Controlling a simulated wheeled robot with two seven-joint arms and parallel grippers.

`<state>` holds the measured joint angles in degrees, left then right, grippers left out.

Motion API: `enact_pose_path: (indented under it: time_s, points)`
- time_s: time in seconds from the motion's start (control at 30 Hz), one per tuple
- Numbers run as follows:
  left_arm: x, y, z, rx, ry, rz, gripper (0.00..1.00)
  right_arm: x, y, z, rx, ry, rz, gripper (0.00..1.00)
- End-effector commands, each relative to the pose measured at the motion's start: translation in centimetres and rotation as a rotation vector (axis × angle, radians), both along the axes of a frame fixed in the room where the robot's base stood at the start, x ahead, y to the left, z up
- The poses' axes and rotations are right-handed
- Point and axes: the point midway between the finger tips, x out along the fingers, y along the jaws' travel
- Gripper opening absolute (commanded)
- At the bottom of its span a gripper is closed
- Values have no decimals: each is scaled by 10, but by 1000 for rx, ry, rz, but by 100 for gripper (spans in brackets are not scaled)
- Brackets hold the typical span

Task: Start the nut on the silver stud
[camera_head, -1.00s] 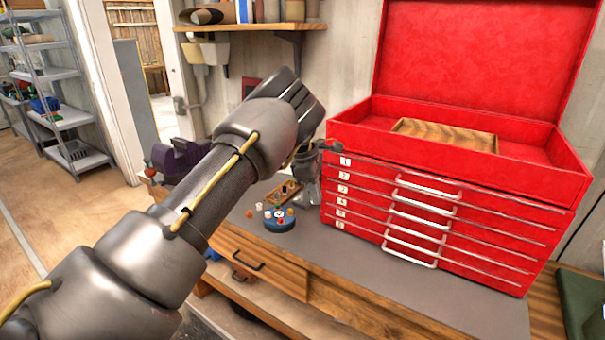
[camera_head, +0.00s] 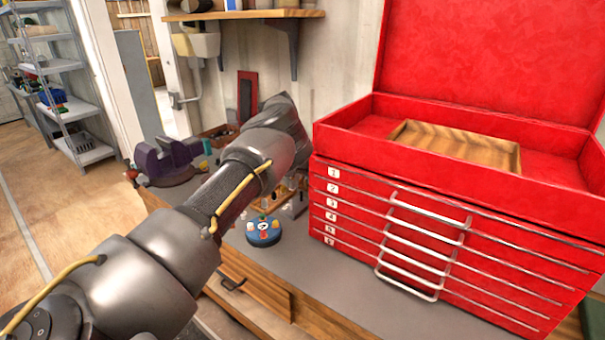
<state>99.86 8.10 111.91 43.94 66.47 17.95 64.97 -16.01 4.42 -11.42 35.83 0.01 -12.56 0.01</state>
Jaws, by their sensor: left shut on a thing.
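A round blue base (camera_head: 264,238) stands on the grey bench top, with several small coloured and pale pieces on its top. The silver stud is too small to pick out among them. My left arm reaches in from the left over the bench. Its gripper (camera_head: 294,192) is mostly hidden behind the forearm, to the right of and beyond the blue base, apart from it. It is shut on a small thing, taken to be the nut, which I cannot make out. A wooden tray (camera_head: 262,209) with small parts lies just behind the base. My right gripper is not in view.
A red tool chest (camera_head: 420,238) with numbered drawers fills the right of the bench, close to my left gripper. A wooden tray (camera_head: 455,147) sits in its open top. A purple vise (camera_head: 167,160) stands at the left. Grey bench is bare in front of the chest.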

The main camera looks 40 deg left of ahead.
Motion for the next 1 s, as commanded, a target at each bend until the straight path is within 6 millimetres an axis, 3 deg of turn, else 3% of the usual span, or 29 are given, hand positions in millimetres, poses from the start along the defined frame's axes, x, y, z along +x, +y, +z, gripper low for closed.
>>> enact_pose_path:
  time_s: [0.17, 0.4, 0.5, 0.6, 0.8, 1.0]
  points:
    - [-3, 5, 1, 0, -2, 33, 0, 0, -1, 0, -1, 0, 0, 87]
    - [-4, 7, -9, -1, 0, 35, 0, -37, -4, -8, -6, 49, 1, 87]
    - [-3, 6, -17, 0, 1, 33, 0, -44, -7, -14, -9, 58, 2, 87]
    - [-3, 5, -26, -1, 1, 31, 0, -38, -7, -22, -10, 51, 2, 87]
    - [-2, 4, -41, 0, 1, 29, 0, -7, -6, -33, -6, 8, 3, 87]
    - [-2, 4, -43, 0, 1, 28, 0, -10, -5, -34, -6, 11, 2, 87]
